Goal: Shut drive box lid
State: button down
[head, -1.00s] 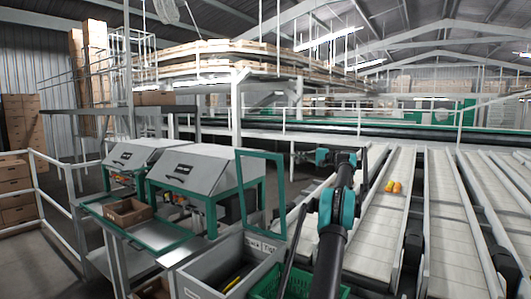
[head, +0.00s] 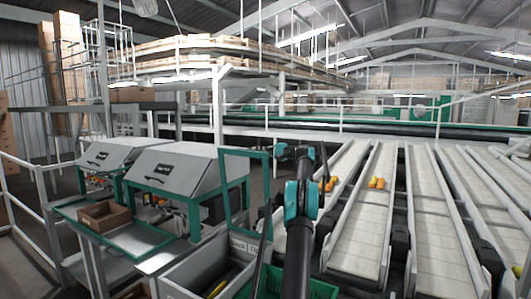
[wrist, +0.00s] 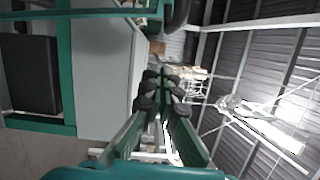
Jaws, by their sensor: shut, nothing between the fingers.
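Two grey hooded boxes stand at the left in the head view. The nearer hooded box (head: 175,170) has a sloping grey lid face with a dark handle and green edging. A green-edged upright panel (head: 268,200) stands at its right side, swung up; I cannot tell which of these is the drive box lid. My gripper (wrist: 161,77) is shut and empty in the wrist view, its dark fingertips together. A light grey panel (wrist: 100,70) with green framing is close to its left. In the head view the fingers are too small to make out.
A brown carton (head: 103,215) sits on the green-edged shelf before the hooded boxes. A grey bin (head: 180,290) and a green crate (head: 320,290) stand low in front. A white railing (head: 40,190) is at the left.

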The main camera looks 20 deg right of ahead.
jog(key=shift+s+a+r, duration=0.15)
jog(key=shift+s+a, duration=1)
jog(key=shift+a, duration=0.15)
jog(key=shift+a, duration=0.1)
